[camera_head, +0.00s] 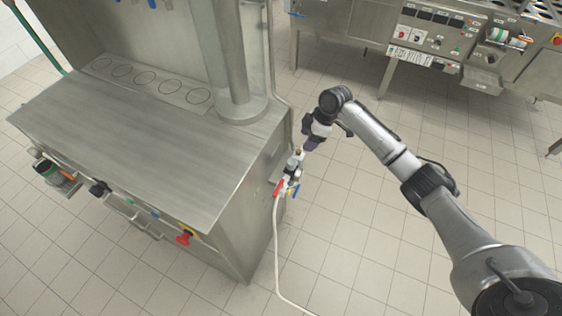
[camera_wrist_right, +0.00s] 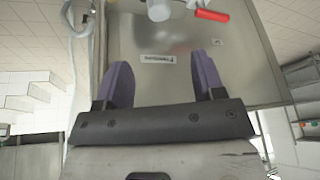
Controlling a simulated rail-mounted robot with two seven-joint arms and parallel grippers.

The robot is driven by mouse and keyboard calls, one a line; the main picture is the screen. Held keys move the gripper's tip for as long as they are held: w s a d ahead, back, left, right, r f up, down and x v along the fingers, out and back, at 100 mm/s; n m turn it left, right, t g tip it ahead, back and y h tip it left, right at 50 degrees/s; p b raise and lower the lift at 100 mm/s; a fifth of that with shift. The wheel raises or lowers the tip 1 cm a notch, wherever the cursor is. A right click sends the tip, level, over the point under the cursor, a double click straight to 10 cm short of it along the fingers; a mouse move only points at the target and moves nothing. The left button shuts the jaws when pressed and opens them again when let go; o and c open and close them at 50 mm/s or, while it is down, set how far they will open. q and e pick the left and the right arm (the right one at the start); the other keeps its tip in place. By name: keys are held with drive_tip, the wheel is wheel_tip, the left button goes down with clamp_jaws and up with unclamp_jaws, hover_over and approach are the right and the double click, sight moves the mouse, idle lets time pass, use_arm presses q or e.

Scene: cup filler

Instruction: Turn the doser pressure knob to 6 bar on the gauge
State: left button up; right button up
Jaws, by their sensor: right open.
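The pressure regulator assembly (camera_head: 293,166) is mounted on the right side of the steel machine. It is small in the head view, so I cannot make out the gauge reading or a separate knob. My right gripper (camera_head: 308,146) is just above and to the right of it, pointing toward it. In the right wrist view my right gripper (camera_wrist_right: 162,75) has its two purple fingers apart with nothing between them. Beyond the fingertips, at the top edge, is a pale rounded fitting (camera_wrist_right: 158,9), partly cut off. My left gripper is not in view.
A red handle (camera_head: 278,187) and a blue handle (camera_head: 295,191) sit below the regulator; the red handle (camera_wrist_right: 212,15) also shows in the wrist view. A white hose (camera_head: 276,250) runs to the floor. The steel machine (camera_head: 150,135) stands left.

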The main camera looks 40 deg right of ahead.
sight(291, 161)
drive_tip(key=shift+n, duration=0.7)
drive_tip(key=b+x, duration=0.3)
drive_tip(key=x, duration=1.1)
drive_tip(key=shift+c, duration=0.3)
